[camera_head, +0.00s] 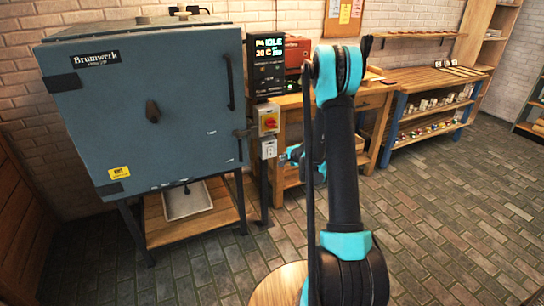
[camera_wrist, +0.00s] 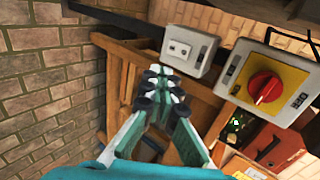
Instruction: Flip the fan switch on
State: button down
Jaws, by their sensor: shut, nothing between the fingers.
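A small grey switch box (camera_head: 269,148) is on the post right of the kiln, below a box with a red knob on a yellow plate (camera_head: 268,119). In the wrist view the small grey box (camera_wrist: 189,50) shows a pale face with small dark marks; I cannot read a label or tell the switch's position. The red-knob box (camera_wrist: 266,85) is to its right there. My gripper (camera_wrist: 158,78) is shut and empty, its fingertips just below and left of the small box in the picture. Contact cannot be told. In the head view my gripper (camera_head: 286,157) is near the box, partly behind my arm.
The blue-grey kiln (camera_head: 150,110) stands at left on a stand with a wooden shelf. A display panel (camera_head: 268,65) is above the switch boxes. A wooden workbench (camera_head: 375,95) and a shelf unit (camera_head: 430,112) stand behind my arm. The brick floor at right is clear.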

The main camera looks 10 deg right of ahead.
jog(key=shift+w, duration=0.1)
send_near(271, 156)
jog(key=f+x, duration=0.1)
jog(key=x, duration=0.4)
jog(key=shift+w+a+r, duration=0.2)
jog(key=shift+w+a, duration=0.05)
jog(key=shift+w, duration=0.3)
jog(key=shift+w, duration=0.1)
